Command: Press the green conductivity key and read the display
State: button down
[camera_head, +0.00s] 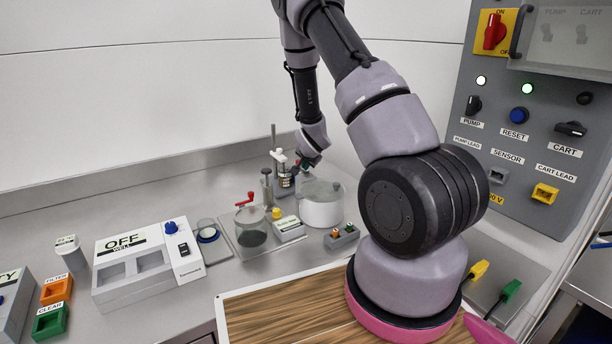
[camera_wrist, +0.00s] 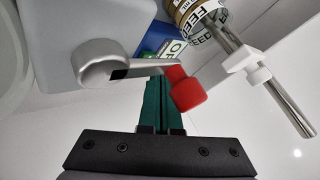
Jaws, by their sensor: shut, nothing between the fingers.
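I cannot make out a key marked conductivity in either view. A small grey box (camera_head: 341,237) on the bench carries an orange button and a green button (camera_head: 350,228); any marking is too small to read. A white unit (camera_head: 147,263) at the left shows "OFF" and "WELL" on its label or display. My gripper (camera_head: 307,164) is at the back of the bench by the metal stand, away from both boxes. In the wrist view its green fingers (camera_wrist: 163,92) are together and empty, with their tips partly hidden by a grey lever with a red end (camera_wrist: 187,92).
A "FEED" labelled cylinder (camera_wrist: 199,17) and a metal rod (camera_wrist: 270,80) are close to my fingers. A white pot (camera_head: 321,207) and a red-handled jar (camera_head: 250,230) stand nearby. A control panel (camera_head: 530,130) is at the right. My arm hides part of the bench.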

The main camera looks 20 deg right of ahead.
jog(key=shift+f, duration=0.15)
jog(key=shift+f, duration=0.25)
jog(key=shift+f, duration=0.4)
dwell(0.5)
jog(key=shift+s+f, duration=0.35)
jog(key=shift+f, duration=0.15)
dwell(0.5)
jog(key=shift+w+a+r, duration=0.1)
jog(key=shift+r, duration=0.05)
jog(key=shift+w+r, duration=0.15)
jog(key=shift+r, duration=0.65)
jog(key=shift+w+r, duration=0.1)
jog(key=shift+r, duration=2.5)
